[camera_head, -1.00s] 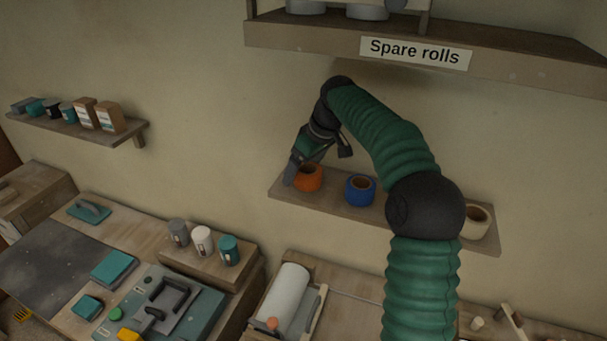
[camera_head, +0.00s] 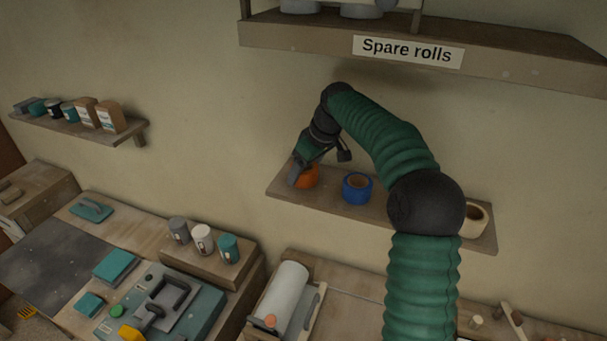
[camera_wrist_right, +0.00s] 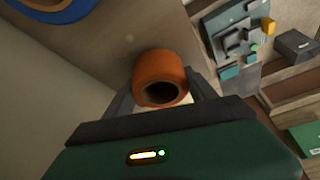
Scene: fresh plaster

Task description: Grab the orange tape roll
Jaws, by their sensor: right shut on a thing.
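The orange tape roll (camera_head: 308,178) is at the left end of the small wall shelf (camera_head: 410,226). My right gripper (camera_head: 299,178) comes down over it from above and is shut on it. In the right wrist view the orange roll (camera_wrist_right: 161,80) sits between the two fingers of my gripper (camera_wrist_right: 160,92), its dark core hole facing the camera. In the head view the gripper hides part of the roll, and I cannot tell whether it still touches the shelf. My left gripper is not in view.
A blue tape roll (camera_head: 357,187) stands just right of the orange one, and a cream roll (camera_head: 475,219) is at the shelf's right end. An upper shelf labelled Spare rolls (camera_head: 407,50) overhangs. A cluttered bench (camera_head: 150,225) lies below.

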